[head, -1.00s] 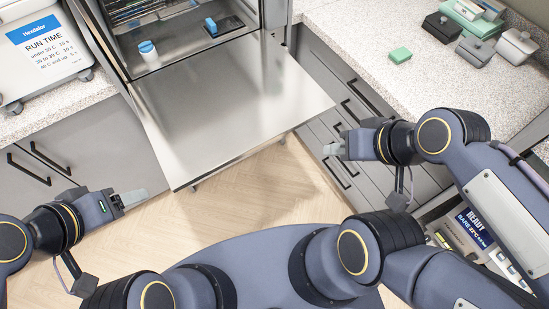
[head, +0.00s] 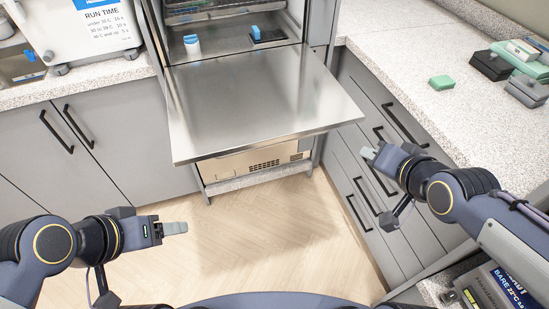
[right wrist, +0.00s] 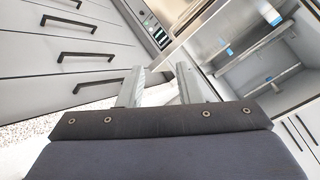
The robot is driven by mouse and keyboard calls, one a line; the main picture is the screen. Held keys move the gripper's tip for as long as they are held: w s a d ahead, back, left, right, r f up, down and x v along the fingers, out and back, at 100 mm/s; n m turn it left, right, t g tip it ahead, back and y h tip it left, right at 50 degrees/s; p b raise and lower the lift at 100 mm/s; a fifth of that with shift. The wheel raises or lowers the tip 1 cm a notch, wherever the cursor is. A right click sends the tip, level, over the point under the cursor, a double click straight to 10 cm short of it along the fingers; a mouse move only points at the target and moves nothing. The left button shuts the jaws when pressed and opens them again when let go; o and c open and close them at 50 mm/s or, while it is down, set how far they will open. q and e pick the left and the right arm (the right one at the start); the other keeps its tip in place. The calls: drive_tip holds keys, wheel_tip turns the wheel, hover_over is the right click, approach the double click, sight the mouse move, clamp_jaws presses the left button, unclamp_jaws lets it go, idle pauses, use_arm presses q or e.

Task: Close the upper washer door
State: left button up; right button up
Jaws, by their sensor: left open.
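The upper washer door (head: 262,98) is a flat steel panel. It is folded down and open, lying about level in front of the washer's steel chamber. My left gripper (head: 176,228) is open and empty over the floor, to the lower left of the door and apart from it. My right gripper (head: 369,153) is to the right of the door's front edge, in front of the grey drawers and apart from the door. In the right wrist view the fingers of my right gripper (right wrist: 158,85) stand apart with nothing between them. The chamber (right wrist: 262,55) also shows there.
A beige lower unit (head: 255,163) sits below the door. Grey drawers (head: 385,165) flank the right, cabinets the left. The wooden floor in front is clear.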

drive_tip(key=w+a+f+m+t+y+b, duration=0.2)
drive_tip(key=w+a+f+t+y+b, duration=0.15)
drive_tip(key=w+a+f+b, duration=0.7)
use_arm(q)
wheel_tip(320, 180, down, 25)
drive_tip(key=b, duration=1.2)
drive_tip(key=shift+f+b, duration=0.15)
drive_tip(key=shift+b, duration=0.2)
use_arm(e)
drive_tip(key=w+a+f+y, duration=0.1)
drive_tip(key=a+y, duration=0.1)
drive_tip(key=a, duration=0.1)
drive_tip(key=w+a+f+m+t+y, duration=0.1)
drive_tip(key=w+a+y, duration=0.1)
drive_tip(key=a+y, duration=0.1)
drive_tip(key=w+a+y, duration=0.2)
drive_tip(key=a, duration=0.2)
drive_tip(key=shift+w+a+f+m, duration=0.15)
drive_tip(key=shift+a+f+m, duration=0.15)
drive_tip(key=shift+f+m, duration=0.1)
clamp_jaws()
